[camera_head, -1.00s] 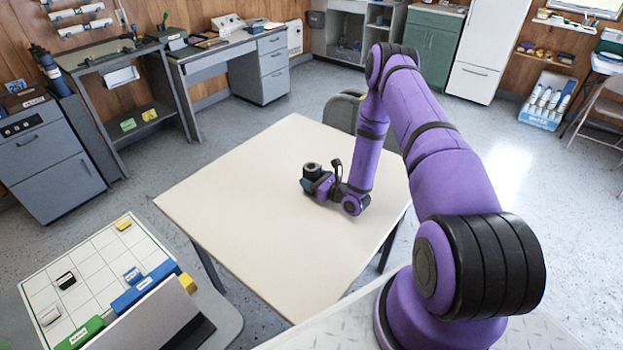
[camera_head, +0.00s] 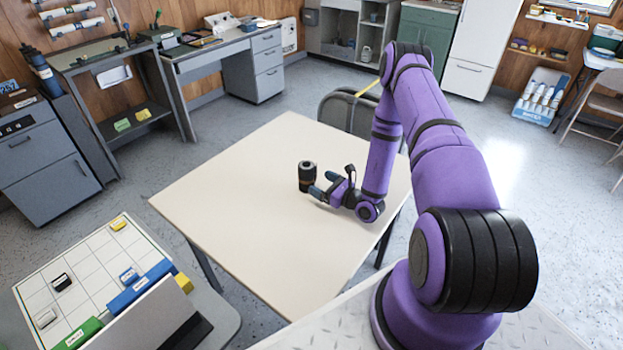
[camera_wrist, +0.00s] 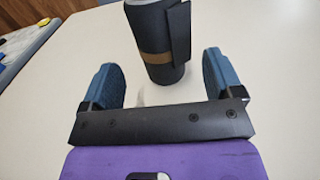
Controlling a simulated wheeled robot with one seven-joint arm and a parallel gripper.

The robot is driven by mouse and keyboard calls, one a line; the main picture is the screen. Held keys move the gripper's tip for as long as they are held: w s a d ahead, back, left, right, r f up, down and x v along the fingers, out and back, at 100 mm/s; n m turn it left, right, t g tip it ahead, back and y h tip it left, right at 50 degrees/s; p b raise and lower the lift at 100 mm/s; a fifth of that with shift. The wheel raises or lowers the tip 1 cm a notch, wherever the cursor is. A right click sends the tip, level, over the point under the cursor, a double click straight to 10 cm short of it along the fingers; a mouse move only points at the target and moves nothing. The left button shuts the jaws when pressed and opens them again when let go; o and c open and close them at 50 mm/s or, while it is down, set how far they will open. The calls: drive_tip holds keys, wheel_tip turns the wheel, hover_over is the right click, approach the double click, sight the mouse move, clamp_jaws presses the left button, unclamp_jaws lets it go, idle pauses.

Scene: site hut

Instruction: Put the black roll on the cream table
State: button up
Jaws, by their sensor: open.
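The black roll (camera_head: 307,177) stands upright on the cream table (camera_head: 235,215), toward its far side. It is a dark cylinder with a brown band around it, and a loose flap shows on its side in the wrist view (camera_wrist: 157,45). My gripper (camera_head: 324,190) is low over the table, just right of the roll. In the wrist view my blue fingers (camera_wrist: 163,85) are spread apart and empty. The roll stands beyond the fingertips, apart from them.
A dark chair (camera_head: 348,112) stands behind the table's far edge. A whiteboard-like planning board (camera_head: 85,270) with coloured blocks lies at the lower left. Grey desks (camera_head: 225,60) line the back wall. The rest of the cream tabletop is clear.

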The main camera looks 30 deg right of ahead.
drive_tip(key=v, duration=0.5)
drive_tip(key=shift+s, duration=0.2)
drive_tip(key=w+a+r+n+g+y, duration=0.1)
drive_tip(key=a+r+n+g+y, duration=0.3)
drive_tip(key=r, duration=0.5)
drive_tip(key=w+a+r+n+g+y, duration=0.25)
drive_tip(key=r+n+y, duration=0.2)
drive_tip(key=r, duration=0.35)
drive_tip(key=s+a+r+n+g, duration=0.3)
drive_tip(key=a+r+n+g, duration=0.15)
drive_tip(key=r, duration=0.25)
drive_tip(key=s+a+r+n+g, duration=0.2)
drive_tip(key=a+r+n+g, duration=0.1)
drive_tip(key=r+n, duration=0.25)
drive_tip(key=s+a+r+n+g+h, duration=0.4)
drive_tip(key=s+r+n+h, duration=0.3)
drive_tip(key=s+r, duration=0.45)
drive_tip(key=s+d+r+n+t+h, duration=0.4)
drive_tip(key=s+r+n+t+h, duration=0.2)
drive_tip(key=s, duration=0.7)
drive_tip(key=shift+r+t+h, duration=0.4)
drive_tip(key=shift+r+h, duration=0.75)
drive_tip(key=shift+r, duration=1.1)
